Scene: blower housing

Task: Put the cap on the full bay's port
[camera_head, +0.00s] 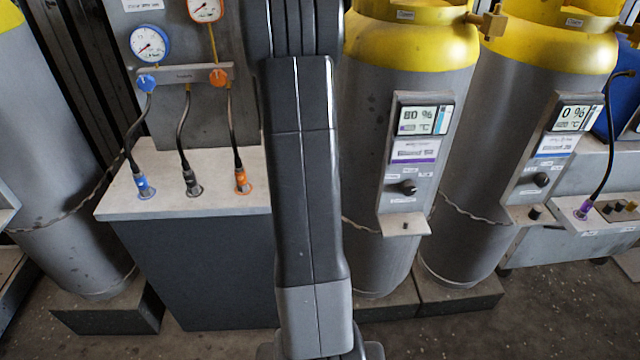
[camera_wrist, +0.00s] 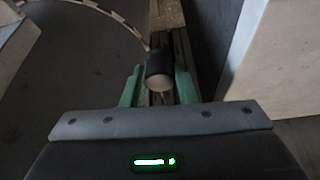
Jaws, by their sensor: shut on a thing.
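My gripper (camera_wrist: 159,88) has green fingers and is shut on a short black cylinder with a pale end, which looks like the cap (camera_wrist: 159,64). In the head view my arm hides the fingers and the cap. The bay whose display reads 80 % (camera_head: 424,120) is on the grey and yellow cylinder right of my arm. Its panel has a black knob (camera_head: 408,187) and a small ledge (camera_head: 388,224) with a small dark stub (camera_head: 405,226), perhaps the port. The neighbouring bay reads 0 % (camera_head: 573,118); a black cap-like piece (camera_head: 535,212) sits on its ledge.
A grey bench (camera_head: 115,208) at left carries three hoses plugged into its top, below two gauges (camera_head: 149,43). At right a hose ends in a purple fitting (camera_head: 584,209) on a side shelf. Chains cross the cylinders. Open floor (camera_head: 530,315) lies at lower right.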

